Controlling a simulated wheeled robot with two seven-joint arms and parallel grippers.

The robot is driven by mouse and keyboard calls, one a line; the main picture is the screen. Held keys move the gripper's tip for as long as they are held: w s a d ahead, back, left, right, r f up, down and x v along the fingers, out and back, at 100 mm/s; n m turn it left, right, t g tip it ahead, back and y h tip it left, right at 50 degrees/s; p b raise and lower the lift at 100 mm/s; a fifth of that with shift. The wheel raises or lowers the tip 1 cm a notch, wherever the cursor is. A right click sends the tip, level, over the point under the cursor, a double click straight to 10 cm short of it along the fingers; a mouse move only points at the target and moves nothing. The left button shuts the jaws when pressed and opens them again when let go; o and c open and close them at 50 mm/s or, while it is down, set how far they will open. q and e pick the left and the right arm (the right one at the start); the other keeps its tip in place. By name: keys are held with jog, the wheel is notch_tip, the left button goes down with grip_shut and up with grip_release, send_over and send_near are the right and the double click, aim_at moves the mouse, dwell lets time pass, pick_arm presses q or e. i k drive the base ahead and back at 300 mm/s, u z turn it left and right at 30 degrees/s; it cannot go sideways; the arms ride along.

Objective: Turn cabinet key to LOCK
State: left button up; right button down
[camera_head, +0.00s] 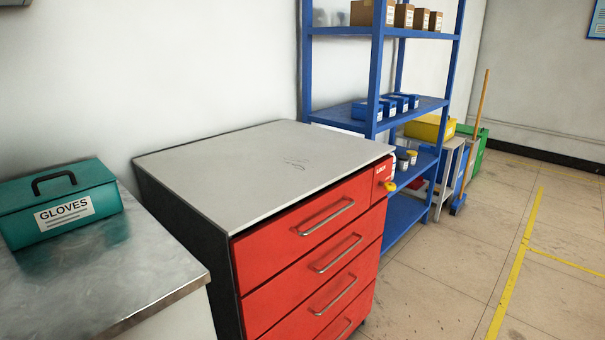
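A cabinet with a grey top (240,170), dark sides and several red drawers (310,225) stands in the middle of the view. At the upper right of its front is a narrow red panel with a small white label (380,170). Just below the label a small yellow piece (390,186), which looks like the key, sticks out to the right. It is too small to tell which way it is turned, and the label's words cannot be read. Neither of my grippers is in view.
A metal-topped table (90,280) with a teal GLOVES box (60,205) stands at the left. A blue shelf rack (376,70) with boxes and bins stands behind the cabinet. The floor (450,270) to the right is clear, with yellow lines.

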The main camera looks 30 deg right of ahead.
aim_at(389, 187)
jog(key=z, duration=1.55)
jog(key=k, duration=0.65)
jog(key=z, duration=0.5)
jog(key=i, duration=1.2)
jog(key=u, duration=0.55)
jog(key=i, duration=0.85)
jog(key=u, duration=0.75)
